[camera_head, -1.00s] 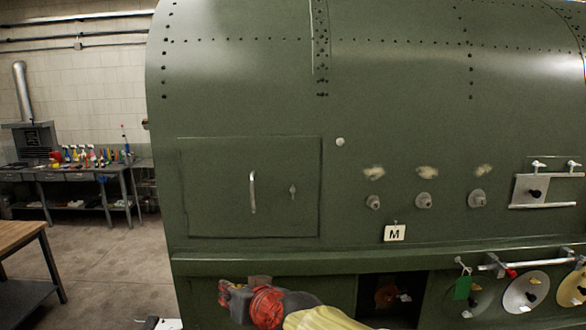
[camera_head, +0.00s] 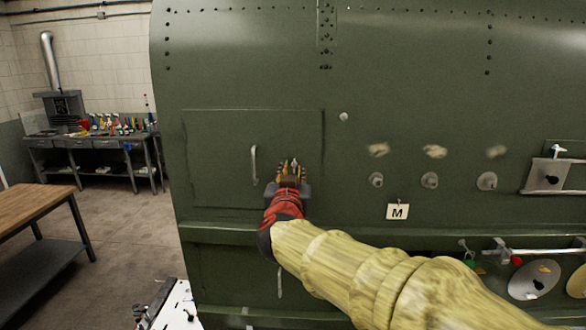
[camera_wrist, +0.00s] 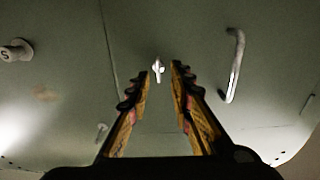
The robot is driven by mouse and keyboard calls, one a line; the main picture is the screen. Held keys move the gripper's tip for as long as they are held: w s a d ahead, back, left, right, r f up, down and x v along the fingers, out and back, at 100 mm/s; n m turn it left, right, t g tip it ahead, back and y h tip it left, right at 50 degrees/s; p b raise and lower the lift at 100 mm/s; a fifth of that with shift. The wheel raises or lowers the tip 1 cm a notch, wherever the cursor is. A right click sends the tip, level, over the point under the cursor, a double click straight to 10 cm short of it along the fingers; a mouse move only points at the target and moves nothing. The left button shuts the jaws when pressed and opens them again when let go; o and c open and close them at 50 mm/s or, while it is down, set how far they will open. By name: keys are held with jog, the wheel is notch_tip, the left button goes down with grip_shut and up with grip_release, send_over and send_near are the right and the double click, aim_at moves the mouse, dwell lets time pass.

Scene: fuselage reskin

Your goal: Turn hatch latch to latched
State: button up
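The hatch (camera_head: 222,150) is a square green panel outlined on the fuselage side and lies flush with it. Its pale handle (camera_head: 254,165) is a vertical bar; it also shows in the wrist view (camera_wrist: 234,66). The small silver hatch latch shows in the wrist view (camera_wrist: 158,69), just beyond and between my fingertips, with its lever lengthwise in that picture. In the head view my gripper (camera_head: 291,165) hides the latch. My gripper also shows in the wrist view (camera_wrist: 160,72), with its two fingers apart and nothing between them. It appears short of the latch.
Round knobs (camera_head: 376,180) and a tag marked M (camera_head: 397,211) are to the right of the hatch. A knob marked S (camera_wrist: 17,50) shows in the wrist view. A wooden table (camera_head: 35,215) and a tool bench (camera_head: 90,142) stand left, with open floor between.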

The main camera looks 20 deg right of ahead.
jog(key=shift+x, duration=1.3)
jog(key=shift+s, duration=0.1)
jog(key=shift+c, duration=0.9)
grip_shut()
